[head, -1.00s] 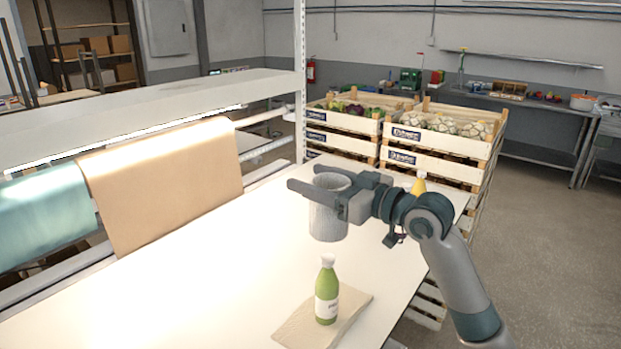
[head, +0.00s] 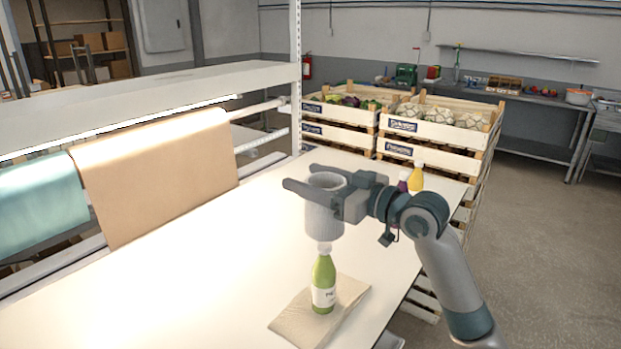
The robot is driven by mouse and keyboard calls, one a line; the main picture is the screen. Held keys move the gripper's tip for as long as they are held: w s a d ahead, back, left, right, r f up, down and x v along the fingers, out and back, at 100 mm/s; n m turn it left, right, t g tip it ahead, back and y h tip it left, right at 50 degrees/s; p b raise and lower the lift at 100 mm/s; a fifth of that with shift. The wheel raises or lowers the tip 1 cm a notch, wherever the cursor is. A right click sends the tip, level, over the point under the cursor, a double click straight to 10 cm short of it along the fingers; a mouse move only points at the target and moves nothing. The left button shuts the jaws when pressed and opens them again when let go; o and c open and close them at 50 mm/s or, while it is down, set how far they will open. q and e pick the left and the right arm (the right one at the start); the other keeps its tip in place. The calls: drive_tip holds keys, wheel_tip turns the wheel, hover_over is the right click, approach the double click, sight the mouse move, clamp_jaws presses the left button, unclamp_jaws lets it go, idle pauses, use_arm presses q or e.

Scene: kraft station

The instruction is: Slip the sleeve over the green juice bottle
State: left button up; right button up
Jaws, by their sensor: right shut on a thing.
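The green juice bottle (head: 323,284) stands upright on a beige folded sheet (head: 290,318) on the white table. It has a white cap and a white label. The grey-white ribbed sleeve (head: 324,218) is a hollow cylinder held upright in my right gripper (head: 318,190), which is shut on it near its top. In the picture the sleeve's lower rim meets the top of the bottle's cap. Whether the cap is inside the sleeve or just in front of it, I cannot tell. My left gripper is not in view.
A yellow-capped bottle (head: 416,178) and a dark purple bottle (head: 403,182) stand behind my right arm. Brown paper (head: 160,175) and teal paper (head: 40,205) hang at the left. Vegetable crates (head: 430,135) stand beyond the table. The table's left part is clear.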

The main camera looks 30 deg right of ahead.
drive_tip(key=shift+f+b, duration=0.85)
drive_tip(key=shift+f, duration=0.3)
drive_tip(key=shift+f+b, duration=1.85)
drive_tip(key=shift+f, duration=1.05)
drive_tip(key=shift+f+b, duration=0.5)
drive_tip(key=shift+f, duration=0.1)
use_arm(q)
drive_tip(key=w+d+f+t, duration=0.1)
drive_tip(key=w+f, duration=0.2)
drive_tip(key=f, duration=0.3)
use_arm(e)
drive_tip(key=shift+f, duration=0.35)
drive_tip(key=shift+f+b, duration=0.85)
drive_tip(key=shift+f, duration=0.1)
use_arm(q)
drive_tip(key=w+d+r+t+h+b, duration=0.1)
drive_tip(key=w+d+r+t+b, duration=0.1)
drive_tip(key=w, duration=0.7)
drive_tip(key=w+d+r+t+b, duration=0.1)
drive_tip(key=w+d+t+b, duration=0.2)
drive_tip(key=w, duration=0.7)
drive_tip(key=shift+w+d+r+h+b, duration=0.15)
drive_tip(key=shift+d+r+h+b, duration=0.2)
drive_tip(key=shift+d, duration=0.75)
use_arm(e)
wheel_tip(320, 180, down, 9)
drive_tip(key=shift+r, duration=0.15)
